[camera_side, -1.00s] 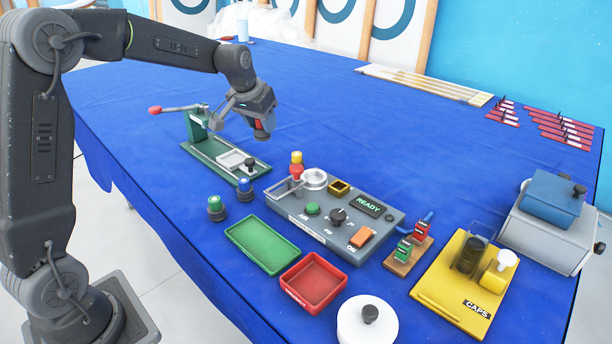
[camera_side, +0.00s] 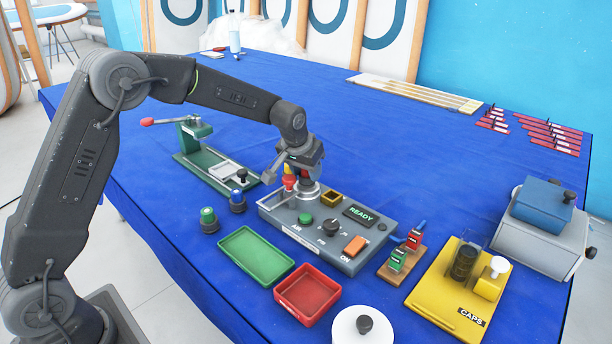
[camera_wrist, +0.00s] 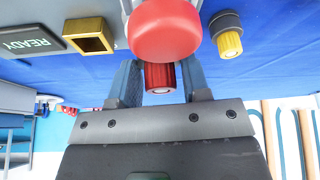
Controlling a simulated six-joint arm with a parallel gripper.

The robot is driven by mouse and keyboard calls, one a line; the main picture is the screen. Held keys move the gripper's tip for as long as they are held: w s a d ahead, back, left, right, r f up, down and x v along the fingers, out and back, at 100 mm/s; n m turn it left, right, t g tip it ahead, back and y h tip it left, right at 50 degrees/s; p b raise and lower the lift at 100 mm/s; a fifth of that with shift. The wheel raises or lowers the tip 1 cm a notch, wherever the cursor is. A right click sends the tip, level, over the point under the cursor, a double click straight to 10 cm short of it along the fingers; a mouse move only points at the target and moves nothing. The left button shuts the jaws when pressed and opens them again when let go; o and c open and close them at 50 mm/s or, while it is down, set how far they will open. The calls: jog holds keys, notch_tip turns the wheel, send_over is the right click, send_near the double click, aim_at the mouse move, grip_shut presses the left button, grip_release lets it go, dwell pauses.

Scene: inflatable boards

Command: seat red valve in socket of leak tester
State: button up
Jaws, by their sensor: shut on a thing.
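The red valve (camera_wrist: 160,78) is between my gripper's two fingers (camera_wrist: 158,85) in the wrist view, its ribbed cap showing. My gripper (camera_side: 302,168) is shut on it, low over the back left of the grey leak tester (camera_side: 300,217). The tester's pale ring socket (camera_side: 308,191) is right below the gripper and partly covered. Whether the valve touches or has entered the socket cannot be told. A rounded red knob (camera_wrist: 165,30) on the tester looms close to the wrist camera and hides part of the view; it also shows in the side view (camera_side: 289,183).
A yellow-capped valve (camera_wrist: 229,40) stands on the blue cloth close behind the tester. Green (camera_side: 209,220) and blue (camera_side: 237,200) valves stand left of it. A green tray (camera_side: 257,256) and red tray (camera_side: 307,292) lie in front. The tester's display (camera_side: 361,215) reads READY.

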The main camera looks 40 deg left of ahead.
jog(key=shift+f, duration=0.95)
jog(key=shift+f, duration=0.15)
jog(key=o, duration=0.9)
jog(key=shift+o, duration=0.2)
